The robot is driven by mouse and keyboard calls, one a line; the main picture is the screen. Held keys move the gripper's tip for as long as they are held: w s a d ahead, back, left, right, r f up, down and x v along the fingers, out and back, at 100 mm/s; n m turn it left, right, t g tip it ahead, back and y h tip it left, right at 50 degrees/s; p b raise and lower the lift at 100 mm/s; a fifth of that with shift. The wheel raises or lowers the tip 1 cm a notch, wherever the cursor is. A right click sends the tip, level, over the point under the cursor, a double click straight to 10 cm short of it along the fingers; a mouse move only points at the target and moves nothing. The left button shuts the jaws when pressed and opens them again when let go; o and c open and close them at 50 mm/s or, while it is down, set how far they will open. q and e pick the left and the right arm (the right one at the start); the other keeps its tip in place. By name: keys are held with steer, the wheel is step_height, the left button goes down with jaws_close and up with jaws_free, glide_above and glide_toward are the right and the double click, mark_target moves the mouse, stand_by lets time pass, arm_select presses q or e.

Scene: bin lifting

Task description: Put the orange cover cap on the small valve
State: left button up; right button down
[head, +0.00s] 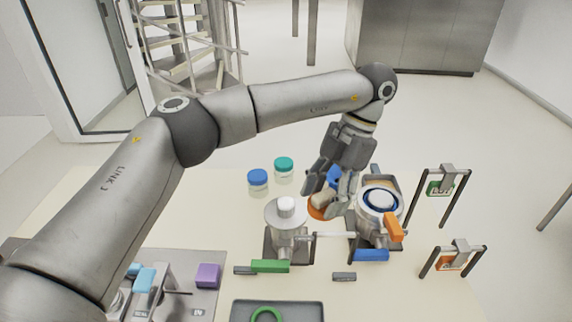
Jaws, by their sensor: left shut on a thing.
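My left gripper (328,192) reaches in from the left over the table, pointing down. It is shut on the orange cover cap (317,212), whose beige top shows between the fingers. The cap is partly hidden by the fingers. The small valve (286,217) stands just left of the cap, a grey round body with a white knob on top and a green handle (270,266) in front. The cap is beside the valve's top, apart from the white knob. My right gripper is not in view.
A larger valve (378,201) with a blue-and-white top stands close right of the gripper. Two jars, blue-lidded (258,180) and teal-lidded (284,167), stand behind. Tag stands (441,188) are at right. A dark tray (300,309) with a green ring lies in front.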

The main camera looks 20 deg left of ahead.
arm_select(q)
steer(key=n, duration=0.2)
steer(key=w+a+n+h, duration=0.1)
steer(key=n, duration=0.1)
steer(key=shift+w+r+n+g+h, duration=0.2)
steer(key=shift+n+g+h, duration=0.1)
steer(key=shift+g, duration=0.1)
steer(key=w+a+f+n+t+h+p, duration=0.1)
steer(key=w+a+n+t+h, duration=0.3)
steer(key=n, duration=0.8)
steer(key=w+a+n+t+h+p, duration=0.15)
steer(key=a+n, duration=0.35)
steer(key=n, duration=0.7)
step_height(320, 180, down, 5)
steer(key=b, duration=0.4)
steer(key=shift+a+f, duration=0.1)
steer(key=shift+a, duration=0.05)
steer(key=shift+f+b, duration=0.3)
steer(key=shift+f, duration=0.4)
steer(key=shift+s+a+r+p, duration=0.1)
steer(key=shift+p, duration=0.5)
